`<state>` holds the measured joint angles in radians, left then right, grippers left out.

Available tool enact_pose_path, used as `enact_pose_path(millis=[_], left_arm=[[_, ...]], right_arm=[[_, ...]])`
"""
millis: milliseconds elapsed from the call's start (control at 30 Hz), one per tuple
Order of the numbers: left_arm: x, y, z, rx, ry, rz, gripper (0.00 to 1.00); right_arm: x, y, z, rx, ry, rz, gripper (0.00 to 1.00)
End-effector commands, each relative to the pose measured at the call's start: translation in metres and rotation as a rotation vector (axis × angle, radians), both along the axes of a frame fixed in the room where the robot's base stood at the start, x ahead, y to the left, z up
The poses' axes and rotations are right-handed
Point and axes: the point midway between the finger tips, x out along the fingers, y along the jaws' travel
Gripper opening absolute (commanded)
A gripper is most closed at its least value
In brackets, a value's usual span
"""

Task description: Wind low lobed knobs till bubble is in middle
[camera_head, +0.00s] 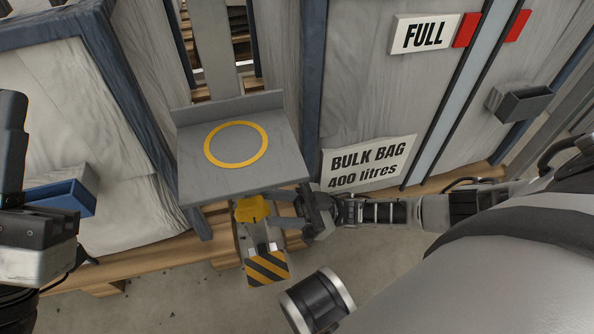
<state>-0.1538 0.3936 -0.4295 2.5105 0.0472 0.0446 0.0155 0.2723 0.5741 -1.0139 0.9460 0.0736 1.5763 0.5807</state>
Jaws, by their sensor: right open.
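A yellow lobed knob (252,209) sits low under the front edge of a grey shelf plate, partly hidden by it. My right gripper (275,207) reaches in from the right, its open fingers pointing left at the knob. The fingertips are at the knob's right side; I cannot tell whether they touch it. Below the knob is a small pale fitting (263,248) on a grey bracket. No bubble can be made out, and no second knob shows.
The grey shelf plate (195,171) bears a yellow ring (236,124) and overhangs the knob. A black-and-yellow striped block (267,268) stands in front. Bulk bags in frames stand on wooden pallets around it.

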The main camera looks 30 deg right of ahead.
Motion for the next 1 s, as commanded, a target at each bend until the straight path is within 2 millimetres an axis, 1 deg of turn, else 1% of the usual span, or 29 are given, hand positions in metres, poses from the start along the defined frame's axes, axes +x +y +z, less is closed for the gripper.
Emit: enact_pose_path(millis=[33, 133, 333, 500, 1000], left_arm=[[0.0, 0.0, -0.001, 0.001, -0.002, 0.001, 0.0], [-0.001, 0.0, 0.0, 0.002, -0.009, 0.003, 0.0], [-0.001, 0.0, 0.0, 0.002, -0.011, 0.004, 0.0], [-0.001, 0.0, 0.0, 0.002, -0.012, 0.003, 0.0], [-0.001, 0.0, 0.002, 0.003, -0.017, 0.002, 0.0]], right_arm=[[-0.002, -0.009, -0.008, -0.004, 0.002, -0.004, 0.44], [-0.007, -0.026, -0.018, -0.003, 0.002, -0.002, 0.44], [-0.011, -0.042, -0.027, 0.0, 0.0, 0.0, 0.44], [-0.013, -0.047, -0.03, 0.001, -0.001, 0.001, 0.44], [-0.014, -0.047, -0.03, 0.001, -0.001, 0.001, 0.44]])
